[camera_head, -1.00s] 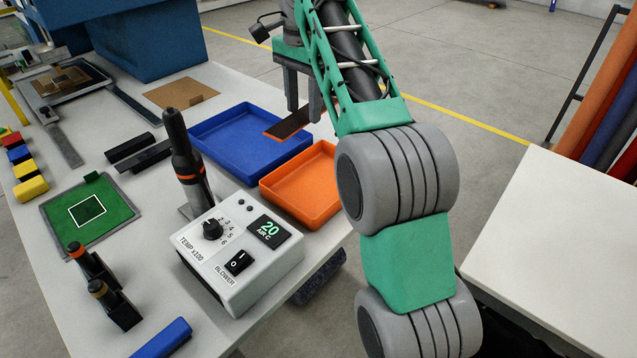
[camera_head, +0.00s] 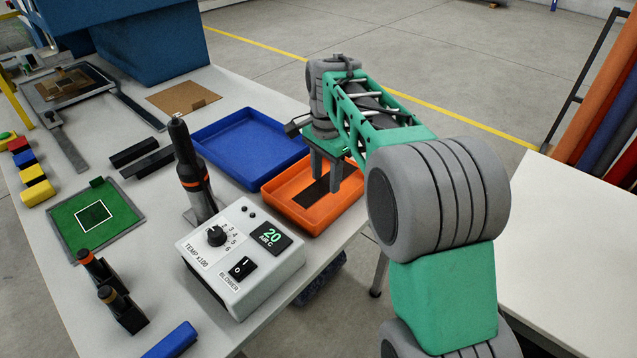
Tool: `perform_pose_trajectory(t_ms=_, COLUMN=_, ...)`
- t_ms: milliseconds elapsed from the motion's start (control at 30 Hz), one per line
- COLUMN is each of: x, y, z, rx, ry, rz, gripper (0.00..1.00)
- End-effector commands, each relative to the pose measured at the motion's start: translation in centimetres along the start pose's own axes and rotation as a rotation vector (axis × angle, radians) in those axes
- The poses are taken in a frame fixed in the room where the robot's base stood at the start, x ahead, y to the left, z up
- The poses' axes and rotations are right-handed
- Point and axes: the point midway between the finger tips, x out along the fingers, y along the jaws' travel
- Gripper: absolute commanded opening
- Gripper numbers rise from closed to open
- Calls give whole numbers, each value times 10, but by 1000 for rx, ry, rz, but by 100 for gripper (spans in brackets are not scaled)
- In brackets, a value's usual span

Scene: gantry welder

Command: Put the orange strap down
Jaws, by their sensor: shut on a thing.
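The strap (camera_head: 309,194) shows as a flat dark strip over the inside of the orange tray (camera_head: 350,212). The strap's far end reaches toward the left part of the tray. I cannot tell whether the strap touches the tray floor or hangs just above it. The fingers and my wrist hide part of the strap and of the tray's back edge.
A blue tray (camera_head: 237,168) lies left of the orange tray. The heater control box (camera_head: 238,262) and an upright hot-air tool (camera_head: 186,165) stand in front and to the left. The table's right edge runs close to the orange tray.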

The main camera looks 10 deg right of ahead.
Motion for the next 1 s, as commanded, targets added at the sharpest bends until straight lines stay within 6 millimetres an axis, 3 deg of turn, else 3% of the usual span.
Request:
perform_pose_trajectory(t_ms=100, x=12, y=-30, z=-16, rx=0, ry=-2, rz=4, gripper=0)
perform_pose_trajectory(t_ms=333, x=59, y=-62, z=-34, rx=0, ry=-1, rz=1, gripper=0)
perform_pose_trajectory(t_ms=667, x=101, y=-71, z=-39, rx=0, ry=-1, rz=2, gripper=0)
perform_pose_trajectory(t_ms=1000, x=108, y=-71, z=-39, rx=0, ry=0, rz=0, gripper=0)
